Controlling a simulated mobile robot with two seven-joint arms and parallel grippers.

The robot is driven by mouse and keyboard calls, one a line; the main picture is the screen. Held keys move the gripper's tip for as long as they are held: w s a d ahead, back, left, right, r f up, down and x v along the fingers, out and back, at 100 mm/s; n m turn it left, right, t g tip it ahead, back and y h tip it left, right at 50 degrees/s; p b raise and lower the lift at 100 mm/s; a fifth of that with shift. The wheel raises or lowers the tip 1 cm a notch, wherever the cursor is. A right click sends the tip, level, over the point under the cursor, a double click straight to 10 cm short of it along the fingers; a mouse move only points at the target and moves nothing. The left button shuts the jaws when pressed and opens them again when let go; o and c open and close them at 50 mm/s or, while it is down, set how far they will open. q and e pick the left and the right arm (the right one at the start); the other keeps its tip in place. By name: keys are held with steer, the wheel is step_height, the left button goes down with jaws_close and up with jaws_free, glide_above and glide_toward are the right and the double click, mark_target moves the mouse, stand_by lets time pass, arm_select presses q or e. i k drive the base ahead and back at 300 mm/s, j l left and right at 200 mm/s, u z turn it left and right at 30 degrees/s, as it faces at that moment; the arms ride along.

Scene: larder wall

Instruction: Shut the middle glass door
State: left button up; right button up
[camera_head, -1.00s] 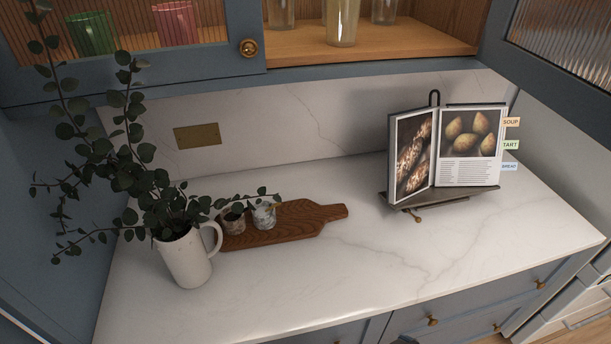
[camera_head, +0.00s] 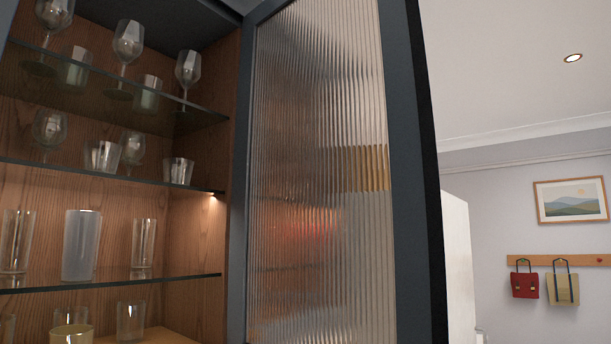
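A glass door (camera_head: 318,180) with a dark blue-grey frame and ribbed glass stands open at the right side of a wooden cabinet. Its lower edge runs out of the picture, and no knob shows on it. The open cabinet (camera_head: 205,250) has glass shelves (camera_head: 120,279) holding stemmed glasses (camera_head: 128,42) and tumblers (camera_head: 81,245). From this view alone I cannot tell for sure that this is the middle door. Neither of my grippers is in view.
To the right of the door is open room. A framed landscape picture (camera_head: 570,200) and a wooden peg rail (camera_head: 555,261) with a red bag (camera_head: 525,284) and a tan bag (camera_head: 562,288) hang on the far wall.

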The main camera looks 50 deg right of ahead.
mark_target(337, 235)
steer(key=l+u, duration=0.1)
steer(key=l, duration=0.45)
steer(key=l+u, duration=0.1)
steer(key=l, duration=0.4)
steer(key=k+l, duration=0.1)
steer(key=l, duration=0.4)
steer(key=l+u, duration=0.15)
steer(key=l, duration=0.4)
steer(key=k+l+u, duration=0.1)
steer(key=l, duration=0.4)
steer(key=k+l+u, duration=0.1)
steer(key=l, duration=0.4)
steer(key=k, duration=0.05)
